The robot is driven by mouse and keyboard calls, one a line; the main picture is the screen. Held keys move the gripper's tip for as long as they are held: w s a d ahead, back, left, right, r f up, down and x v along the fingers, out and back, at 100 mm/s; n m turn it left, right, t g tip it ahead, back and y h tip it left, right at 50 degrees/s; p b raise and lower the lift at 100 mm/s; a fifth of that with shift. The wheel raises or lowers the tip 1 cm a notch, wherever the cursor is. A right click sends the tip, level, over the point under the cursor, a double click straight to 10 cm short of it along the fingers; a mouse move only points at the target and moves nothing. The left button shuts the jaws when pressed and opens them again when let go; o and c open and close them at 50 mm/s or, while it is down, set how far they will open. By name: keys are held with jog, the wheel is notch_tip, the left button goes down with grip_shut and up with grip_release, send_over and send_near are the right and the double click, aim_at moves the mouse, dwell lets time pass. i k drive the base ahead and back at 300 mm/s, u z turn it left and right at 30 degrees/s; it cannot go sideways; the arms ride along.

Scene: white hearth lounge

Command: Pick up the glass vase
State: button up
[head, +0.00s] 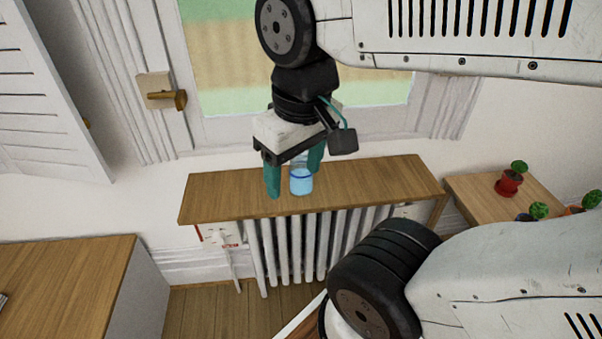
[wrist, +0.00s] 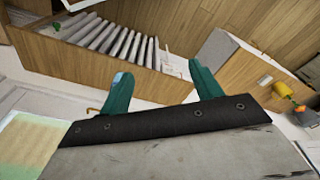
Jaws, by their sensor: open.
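The glass vase (head: 301,182) is a small clear, light-blue vessel with a darker blue band. It stands upright on the wooden shelf (head: 225,195) over the radiator in the head view. My gripper (head: 293,182) is open and points down, its two teal fingers on either side of the vase in that picture. The vase's top is partly hidden by the gripper, and I cannot tell whether a finger touches it. In the wrist view my gripper (wrist: 158,70) shows both fingers apart, and I cannot make out the vase clearly between them.
A white radiator (head: 290,245) is below the shelf, with a window (head: 300,60) behind. A side table (head: 470,195) at right holds a red potted cactus (head: 508,184) and other small pots. A wooden-topped cabinet (head: 70,275) stands at lower left.

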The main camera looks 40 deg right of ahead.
aim_at(301, 184)
jog(key=k, duration=0.5)
jog(key=z, duration=0.85)
jog(key=i, duration=0.2)
jog(key=z, duration=0.3)
